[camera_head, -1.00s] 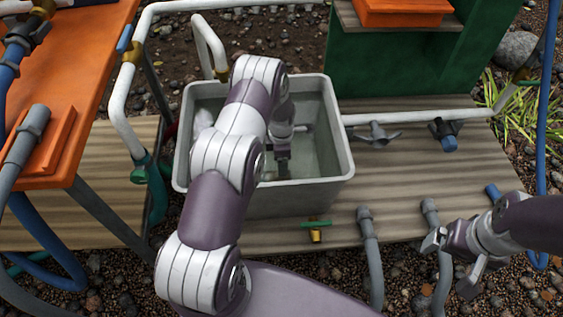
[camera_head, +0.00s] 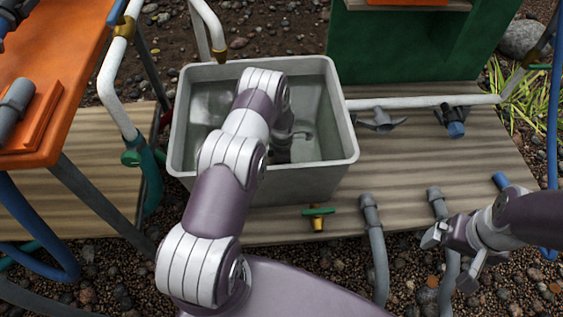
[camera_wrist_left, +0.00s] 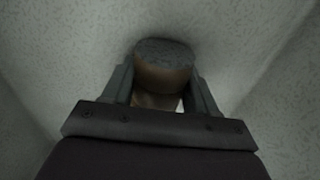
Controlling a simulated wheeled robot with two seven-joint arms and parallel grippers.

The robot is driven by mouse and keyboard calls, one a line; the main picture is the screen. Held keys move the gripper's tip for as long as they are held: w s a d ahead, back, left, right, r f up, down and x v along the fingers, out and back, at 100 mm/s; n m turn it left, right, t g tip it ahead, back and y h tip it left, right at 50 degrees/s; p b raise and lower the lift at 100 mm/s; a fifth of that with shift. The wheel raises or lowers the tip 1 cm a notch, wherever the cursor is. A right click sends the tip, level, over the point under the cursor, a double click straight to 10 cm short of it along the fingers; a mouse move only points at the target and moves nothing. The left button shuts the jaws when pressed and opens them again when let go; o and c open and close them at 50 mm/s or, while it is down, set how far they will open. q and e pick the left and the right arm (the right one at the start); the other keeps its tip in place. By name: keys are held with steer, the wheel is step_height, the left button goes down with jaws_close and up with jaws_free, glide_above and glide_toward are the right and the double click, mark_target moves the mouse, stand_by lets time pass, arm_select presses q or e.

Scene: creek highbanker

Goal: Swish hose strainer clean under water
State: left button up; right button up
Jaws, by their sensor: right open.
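The grey tub (camera_head: 310,185) stands on the wooden deck, with what looks like water inside (camera_head: 215,105). My left arm reaches over its front rim, and its wrist is down inside the tub. My left gripper's fingers are hidden in the head view. In the left wrist view my left gripper (camera_wrist_left: 162,92) is shut on a short brown cylinder with a grey speckled end, apparently the hose strainer (camera_wrist_left: 163,56). Pale tub walls surround it. I cannot tell how deep it sits. My right gripper (camera_head: 452,259) is open and empty near the deck's front right edge.
Grey hoses (camera_head: 375,240) and a green-handled valve (camera_head: 318,212) are at the deck's front edge. A white pipe (camera_head: 430,103) runs right of the tub. An orange table (camera_head: 75,75) stands at left, a green structure (camera_head: 400,50) behind.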

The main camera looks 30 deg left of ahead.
arm_select(q)
steer(key=shift+c, duration=0.6)
steer(key=shift+r+p, duration=1.85)
steer(key=shift+r, duration=0.45)
